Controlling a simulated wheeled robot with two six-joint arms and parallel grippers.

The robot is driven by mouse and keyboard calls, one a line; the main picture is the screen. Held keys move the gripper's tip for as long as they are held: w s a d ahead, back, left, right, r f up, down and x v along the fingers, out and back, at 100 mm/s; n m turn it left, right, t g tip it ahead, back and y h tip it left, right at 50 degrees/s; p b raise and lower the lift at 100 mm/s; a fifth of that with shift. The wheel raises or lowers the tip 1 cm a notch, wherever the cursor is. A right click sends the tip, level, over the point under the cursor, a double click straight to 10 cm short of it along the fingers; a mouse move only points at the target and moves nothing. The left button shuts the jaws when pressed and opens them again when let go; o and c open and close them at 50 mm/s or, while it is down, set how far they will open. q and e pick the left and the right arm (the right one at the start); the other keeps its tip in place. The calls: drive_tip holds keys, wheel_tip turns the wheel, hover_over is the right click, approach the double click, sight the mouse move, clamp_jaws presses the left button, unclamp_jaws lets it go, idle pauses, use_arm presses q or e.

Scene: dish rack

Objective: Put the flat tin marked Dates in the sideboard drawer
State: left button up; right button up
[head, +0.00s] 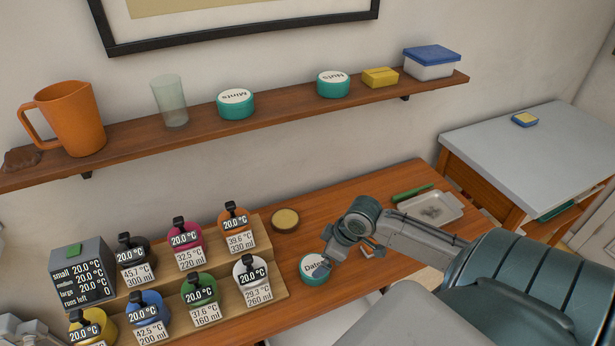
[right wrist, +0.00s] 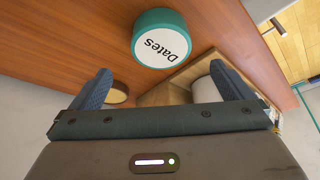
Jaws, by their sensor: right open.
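The flat teal tin marked Dates (head: 314,270) has a white lid and lies flat on the wooden table (head: 290,325), right of the dispenser rack. The tin also shows in the right wrist view (right wrist: 162,38), with clear space between it and the fingers. My right gripper (head: 345,250) is above the table beside the tin; in the right wrist view it is open and empty (right wrist: 160,72). A grey-topped wooden sideboard (head: 475,175) stands at the right. I cannot make out its drawer clearly.
Several labelled dispensers stand on a stepped wooden rack (head: 268,292). A round brown dish (head: 285,220) is behind the tin. A shallow tray (head: 432,208) and a green item (head: 412,192) lie farther right. The wall shelf (head: 290,105) holds teal Mints (head: 236,105) and Nuts (head: 333,85) tins.

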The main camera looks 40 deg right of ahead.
sight(315, 266)
drive_tip(key=x, duration=0.2)
drive_tip(key=shift+f, duration=0.45)
drive_tip(key=shift+w+a+f, duration=0.2)
drive_tip(key=shift+w+f, duration=0.05)
drive_tip(key=shift+w, duration=0.05)
drive_tip(key=shift+w+a+f+p, duration=0.15)
drive_tip(key=shift+f+p, duration=0.4)
drive_tip(key=shift+p, duration=0.15)
drive_tip(key=p+x, duration=0.1)
drive_tip(key=x, duration=0.2)
drive_tip(key=shift+f, duration=0.15)
drive_tip(key=shift+w+f, duration=0.1)
drive_tip(key=shift+f, duration=0.3)
use_arm(q)
drive_tip(key=r, duration=0.1)
drive_tip(key=s+d+r, duration=0.1)
drive_tip(key=shift+s+d+r, duration=0.1)
drive_tip(key=shift+s+r, duration=0.05)
drive_tip(key=shift+r, duration=0.15)
use_arm(e)
drive_tip(key=c, duration=1.1)
use_arm(q)
drive_tip(key=shift+w, duration=0.25)
